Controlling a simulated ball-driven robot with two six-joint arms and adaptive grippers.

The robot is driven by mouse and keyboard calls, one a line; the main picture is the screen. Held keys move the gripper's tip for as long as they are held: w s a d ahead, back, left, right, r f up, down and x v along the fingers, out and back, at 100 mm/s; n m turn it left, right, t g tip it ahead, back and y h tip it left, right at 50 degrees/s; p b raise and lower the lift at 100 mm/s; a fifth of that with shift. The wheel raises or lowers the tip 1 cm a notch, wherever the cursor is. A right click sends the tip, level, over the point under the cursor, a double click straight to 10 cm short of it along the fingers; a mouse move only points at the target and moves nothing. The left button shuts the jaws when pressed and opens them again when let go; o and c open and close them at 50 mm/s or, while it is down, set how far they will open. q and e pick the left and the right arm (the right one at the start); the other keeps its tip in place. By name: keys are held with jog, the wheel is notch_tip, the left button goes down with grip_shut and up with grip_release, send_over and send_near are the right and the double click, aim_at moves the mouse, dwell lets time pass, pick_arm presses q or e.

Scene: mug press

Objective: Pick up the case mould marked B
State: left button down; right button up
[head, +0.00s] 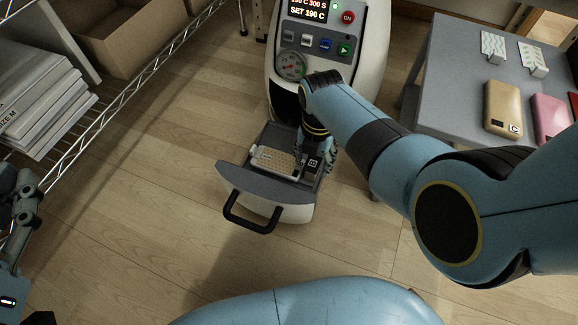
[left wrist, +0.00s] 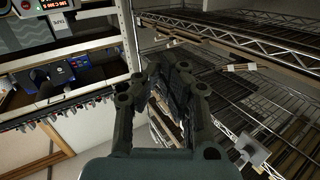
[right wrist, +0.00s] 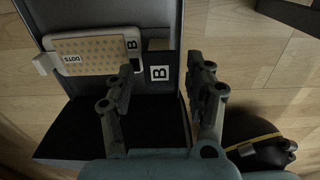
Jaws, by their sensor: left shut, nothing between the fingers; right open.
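The case mould marked B (right wrist: 90,52) is a white block with a tan dotted face and a DOTS label; it lies in the open drawer (right wrist: 62,143) of the press. In the head view the mould (head: 273,160) sits in the left part of the drawer (head: 265,190). My right gripper (right wrist: 165,80) is open and empty over the drawer, its left finger close to the mould's B-marked end; I cannot tell whether they touch. In the head view the right gripper (head: 316,155) is partly hidden by its arm. My left gripper (left wrist: 170,65) is shut and empty, away from the press.
The press (head: 330,45) stands behind the drawer, whose black handle (head: 249,215) faces me. A grey table (head: 450,75) at right holds a gold case marked C (head: 503,108) and a pink case (head: 550,118). A wire shelf (head: 130,90) with boxes stands left. Floor between is clear.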

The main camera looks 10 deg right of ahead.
notch_tip(320, 180, down, 2)
jog(key=shift+b, duration=0.7)
pick_arm(q)
jog(key=w+d+r+m+t+h, duration=0.1)
jog(key=w+r+t+h, duration=0.1)
jog(key=r, duration=0.8)
jog(key=w+t, duration=0.1)
jog(key=t, duration=0.1)
jog(key=shift+r+t, duration=0.2)
jog(key=shift+t, duration=0.2)
jog(key=shift+d, duration=0.1)
pick_arm(e)
jog(key=shift+c, duration=0.3)
grip_shut()
